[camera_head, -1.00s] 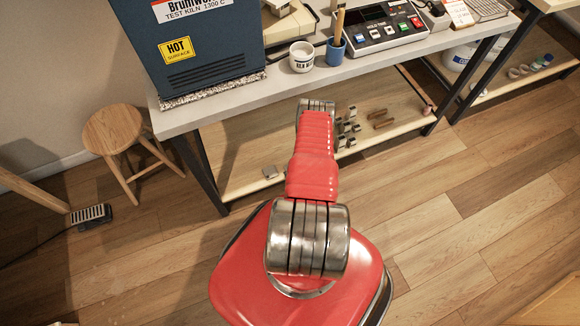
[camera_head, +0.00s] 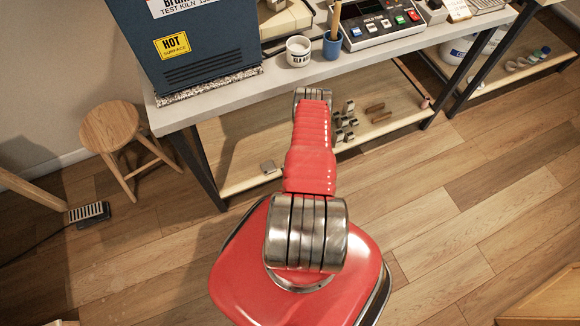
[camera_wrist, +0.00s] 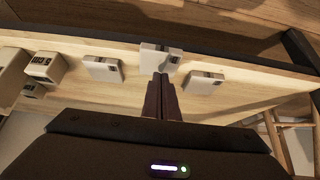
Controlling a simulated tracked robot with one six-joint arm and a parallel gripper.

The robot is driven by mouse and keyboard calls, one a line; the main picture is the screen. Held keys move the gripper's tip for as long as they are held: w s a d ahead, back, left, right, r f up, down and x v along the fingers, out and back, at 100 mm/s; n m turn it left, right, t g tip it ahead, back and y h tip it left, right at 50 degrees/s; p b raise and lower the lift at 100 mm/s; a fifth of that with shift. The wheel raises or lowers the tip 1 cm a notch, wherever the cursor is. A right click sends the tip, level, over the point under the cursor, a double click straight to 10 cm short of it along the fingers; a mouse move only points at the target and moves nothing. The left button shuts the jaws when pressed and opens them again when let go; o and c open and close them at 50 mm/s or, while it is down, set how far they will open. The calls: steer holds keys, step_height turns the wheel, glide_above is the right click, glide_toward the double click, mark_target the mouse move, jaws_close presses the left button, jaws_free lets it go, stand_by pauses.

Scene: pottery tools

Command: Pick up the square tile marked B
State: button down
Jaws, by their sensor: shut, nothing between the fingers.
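In the wrist view several pale square tiles with dark marks lie on a wooden shelf: a left tile (camera_wrist: 103,69), a middle tile (camera_wrist: 155,56) and a right tile (camera_wrist: 203,82). The marks are too small to read, so I cannot tell which is B. My gripper (camera_wrist: 162,80) is shut and empty, its fingertips close in front of the middle tile; I cannot tell whether they touch it. My arm hides the gripper there.
Pale blocks (camera_wrist: 45,66) stand at the left of the wrist view. The lower shelf (camera_head: 238,178) sits under a grey worktop (camera_head: 222,103) with dark legs. A kiln (camera_head: 190,45), a white mug (camera_head: 298,51) and a control box (camera_head: 372,22) stand on top. A stool (camera_head: 110,127) is left.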

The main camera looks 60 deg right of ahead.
steer(key=s+a, duration=0.6)
steer(key=s, duration=0.4)
steer(key=shift+s, duration=0.25)
steer(key=shift+s, duration=0.1)
